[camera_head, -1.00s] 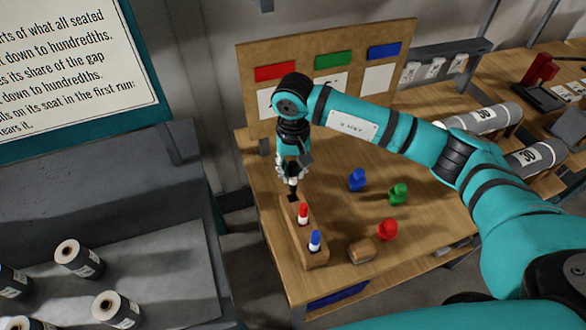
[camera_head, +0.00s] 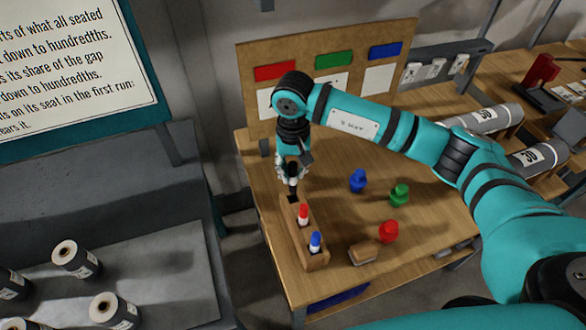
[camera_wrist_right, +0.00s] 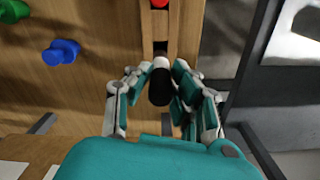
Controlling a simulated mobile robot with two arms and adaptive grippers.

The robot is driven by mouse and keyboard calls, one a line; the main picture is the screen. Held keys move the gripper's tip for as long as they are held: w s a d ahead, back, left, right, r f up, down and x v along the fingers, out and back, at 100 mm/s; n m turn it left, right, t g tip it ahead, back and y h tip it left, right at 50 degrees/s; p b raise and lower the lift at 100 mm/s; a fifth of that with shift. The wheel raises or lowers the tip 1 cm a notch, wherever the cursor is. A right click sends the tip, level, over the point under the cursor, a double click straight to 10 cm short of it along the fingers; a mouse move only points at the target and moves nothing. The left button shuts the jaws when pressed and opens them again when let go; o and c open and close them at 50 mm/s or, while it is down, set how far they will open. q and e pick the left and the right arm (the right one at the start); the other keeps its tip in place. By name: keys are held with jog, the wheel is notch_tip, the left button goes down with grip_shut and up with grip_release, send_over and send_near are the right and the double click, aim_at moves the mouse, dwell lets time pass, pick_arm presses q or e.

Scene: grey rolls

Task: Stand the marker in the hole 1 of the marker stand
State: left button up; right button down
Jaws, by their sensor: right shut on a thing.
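The marker stand (camera_head: 310,260) is a narrow wooden block on the table; it also shows in the wrist view (camera_wrist_right: 147,25). A red-capped marker (camera_head: 303,214) and a blue-capped marker (camera_head: 315,243) stand upright in it. My right gripper (camera_head: 292,181) is over the stand's far end, pointing down. It is shut on a black marker (camera_wrist_right: 160,86), held about upright between the fingers in the wrist view. A dark hole (camera_wrist_right: 160,47) shows beside the held marker. I cannot tell whether the marker's lower end is inside a hole. My left gripper is out of view.
Blue (camera_head: 358,181), green (camera_head: 399,195) and red (camera_head: 388,232) small objects stand on the table right of the stand. A wooden eraser-like block (camera_head: 362,253) lies near the front edge. A board (camera_head: 340,70) with coloured labels rises behind.

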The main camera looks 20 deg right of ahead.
aim_at(293, 186)
dwell(0.4)
jog(key=shift+b, duration=0.45)
jog(key=shift+f, duration=0.15)
jog(key=shift+f+b, duration=0.3)
jog(key=shift+b, duration=0.15)
jog(key=shift+f+b, duration=2.85)
jog(key=shift+b, duration=0.2)
jog(key=c, duration=1.6)
grip_release()
jog(key=shift+c, duration=0.2)
jog(key=o, duration=0.5)
jog(key=shift+o, duration=0.2)
